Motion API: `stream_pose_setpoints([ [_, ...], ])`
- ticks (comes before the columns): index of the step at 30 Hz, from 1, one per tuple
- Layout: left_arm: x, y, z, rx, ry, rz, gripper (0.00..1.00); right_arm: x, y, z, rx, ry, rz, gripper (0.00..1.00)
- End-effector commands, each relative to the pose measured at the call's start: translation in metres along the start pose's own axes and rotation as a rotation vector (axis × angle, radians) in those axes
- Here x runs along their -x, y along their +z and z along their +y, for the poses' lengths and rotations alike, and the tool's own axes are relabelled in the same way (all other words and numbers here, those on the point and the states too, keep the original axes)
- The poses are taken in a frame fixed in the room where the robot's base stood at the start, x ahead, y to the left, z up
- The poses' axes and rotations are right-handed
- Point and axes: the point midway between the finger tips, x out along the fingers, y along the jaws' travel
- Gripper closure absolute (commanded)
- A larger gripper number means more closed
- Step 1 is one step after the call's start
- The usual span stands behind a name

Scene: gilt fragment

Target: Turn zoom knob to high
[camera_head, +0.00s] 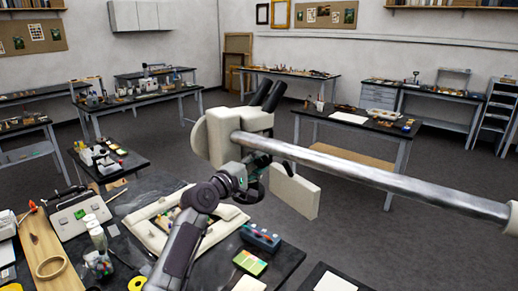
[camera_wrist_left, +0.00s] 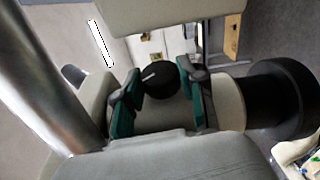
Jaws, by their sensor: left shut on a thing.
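The microscope (camera_head: 236,128) is cream, with black eyepieces, and hangs on a thick metal boom. In the left wrist view its round black zoom knob (camera_wrist_left: 164,80) shows a short white mark pointing left and slightly down. My left gripper (camera_head: 250,172) reaches up from below to the microscope's side. In the left wrist view its green-padded fingers (camera_wrist_left: 163,92) stand on either side of the knob, shut on it. The knob is hidden in the head view. My right gripper is in neither view.
The metal boom (camera_head: 370,172) runs across to the right edge. Below, the dark worktable (camera_head: 281,259) carries a cream padded frame (camera_head: 150,236), a blue box (camera_head: 260,238), a colour card (camera_head: 250,263) and a grey device (camera_head: 76,214). Other benches stand behind.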

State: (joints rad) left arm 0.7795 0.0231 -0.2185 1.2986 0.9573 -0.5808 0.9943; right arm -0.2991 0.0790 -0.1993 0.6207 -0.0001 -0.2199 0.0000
Motion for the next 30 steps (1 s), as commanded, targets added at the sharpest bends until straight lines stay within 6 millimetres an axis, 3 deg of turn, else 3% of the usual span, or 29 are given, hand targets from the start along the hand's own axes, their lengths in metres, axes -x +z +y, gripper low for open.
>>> stream_pose_setpoints([
  [12,-0.0002,-0.0002,0.0015,-0.046,-0.174,0.013,0.94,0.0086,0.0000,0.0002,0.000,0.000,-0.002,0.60],
  [28,-0.0003,0.0001,0.0003,-0.051,-0.197,0.014,0.94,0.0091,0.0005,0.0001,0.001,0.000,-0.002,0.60],
  [29,-0.0003,0.0001,0.0003,-0.051,-0.197,0.014,0.56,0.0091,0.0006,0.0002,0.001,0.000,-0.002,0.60],
  [30,-0.0003,0.0001,0.0004,-0.051,-0.196,0.014,0.50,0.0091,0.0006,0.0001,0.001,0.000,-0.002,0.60],
])
